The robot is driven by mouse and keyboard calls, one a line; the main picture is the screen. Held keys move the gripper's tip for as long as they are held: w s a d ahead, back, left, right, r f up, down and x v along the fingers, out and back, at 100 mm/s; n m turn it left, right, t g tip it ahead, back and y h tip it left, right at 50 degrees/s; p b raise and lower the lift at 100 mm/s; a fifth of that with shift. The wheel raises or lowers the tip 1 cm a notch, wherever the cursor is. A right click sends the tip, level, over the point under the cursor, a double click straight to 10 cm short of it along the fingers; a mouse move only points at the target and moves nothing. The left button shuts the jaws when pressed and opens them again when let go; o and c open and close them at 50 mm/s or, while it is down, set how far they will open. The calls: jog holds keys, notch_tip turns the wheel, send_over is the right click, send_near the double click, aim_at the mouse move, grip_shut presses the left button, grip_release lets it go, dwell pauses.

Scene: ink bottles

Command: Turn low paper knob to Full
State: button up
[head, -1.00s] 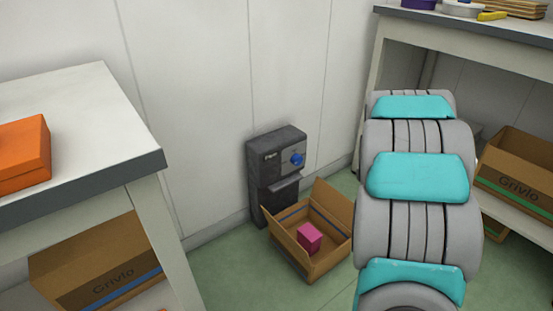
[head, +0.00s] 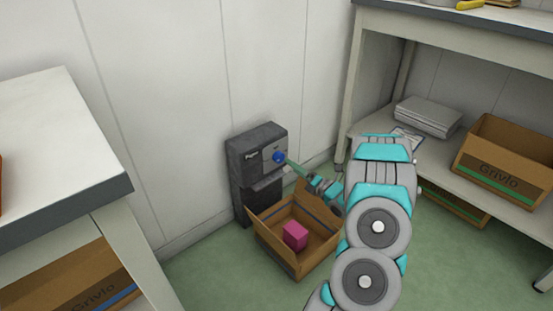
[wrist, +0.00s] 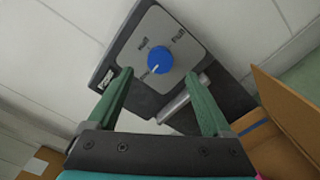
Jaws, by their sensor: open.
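The paper unit (head: 256,160) is a dark grey box low against the wall, with a light grey dial plate on its front. Its blue knob (head: 279,157) shows in the head view and also in the wrist view (wrist: 159,60). In the wrist view a white mark on the knob points to its lower side. Labels stand around the knob but are too small to read. My gripper (wrist: 162,78) is open, its two green fingers apart on either side below the knob and not touching it. In the head view the gripper is small, just right of the knob.
An open cardboard box (head: 270,243) with a pink block (head: 295,236) stands on the floor below the unit, under my arm. A table (head: 60,140) is at left. A shelved bench (head: 455,170) with boxes and paper is at right.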

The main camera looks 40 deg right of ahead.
aim_at(281, 158)
jog(key=shift+w+a, duration=0.15)
jog(key=shift+w, duration=1.6)
jog(key=shift+w+a, duration=0.1)
jog(key=shift+w, duration=1.6)
jog(key=shift+c, duration=0.3)
grip_shut()
